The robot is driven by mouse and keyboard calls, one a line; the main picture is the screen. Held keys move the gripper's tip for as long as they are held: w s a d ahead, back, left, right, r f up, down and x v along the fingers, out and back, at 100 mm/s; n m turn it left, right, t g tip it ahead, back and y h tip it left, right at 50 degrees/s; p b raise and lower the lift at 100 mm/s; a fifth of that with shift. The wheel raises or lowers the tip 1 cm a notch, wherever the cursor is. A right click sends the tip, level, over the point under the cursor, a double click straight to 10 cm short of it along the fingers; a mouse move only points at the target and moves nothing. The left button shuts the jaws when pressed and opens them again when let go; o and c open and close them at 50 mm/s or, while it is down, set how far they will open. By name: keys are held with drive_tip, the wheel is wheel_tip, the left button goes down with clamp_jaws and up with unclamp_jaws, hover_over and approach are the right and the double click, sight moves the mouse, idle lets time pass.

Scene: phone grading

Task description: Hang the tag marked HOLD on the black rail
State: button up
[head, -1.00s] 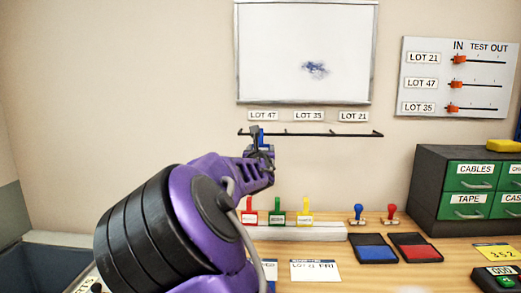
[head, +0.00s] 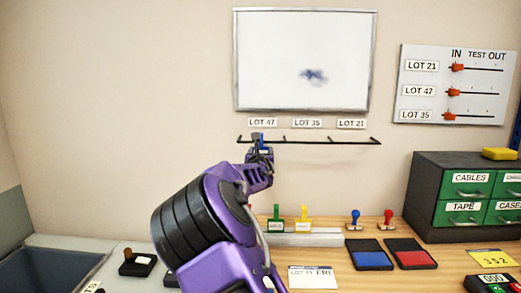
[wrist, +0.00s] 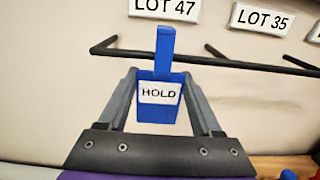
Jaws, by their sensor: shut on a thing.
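My gripper (wrist: 158,105) is shut on the blue tag (wrist: 163,112), which carries a white label reading HOLD. The tag is upright, with its narrow blue upper part standing above the line of the black rail (wrist: 225,62). In the wrist view this upper part crosses in front of the rail, near its left end, below the LOT 47 label. I cannot tell whether it touches the rail. In the head view the rail (head: 325,141) runs along the wall under the whiteboard, and the blue tag (head: 262,140) shows small above my gripper (head: 259,152).
Green (head: 276,220) and yellow (head: 304,219) tags stand in a white holder (head: 320,240) below. Stamps, ink pads and a drawer cabinet (head: 430,195) are to the right. LOT 35 (head: 307,122) and LOT 21 labels hang above the rail, whose right part is empty.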

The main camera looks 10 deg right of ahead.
drive_tip(key=shift+w+d+r+p, duration=0.1)
drive_tip(key=shift+w+d+p, duration=0.05)
drive_tip(key=shift+w+p, duration=0.3)
drive_tip(key=shift+w+d+r+p, duration=0.1)
drive_tip(key=shift+w+p, duration=0.2)
drive_tip(key=shift+w, duration=0.2)
drive_tip(key=shift+f+b, duration=1.15)
drive_tip(key=shift+b, duration=0.05)
drive_tip(key=o, duration=1.4)
drive_tip(key=shift+s+a, duration=0.1)
drive_tip(key=shift+s, duration=0.1)
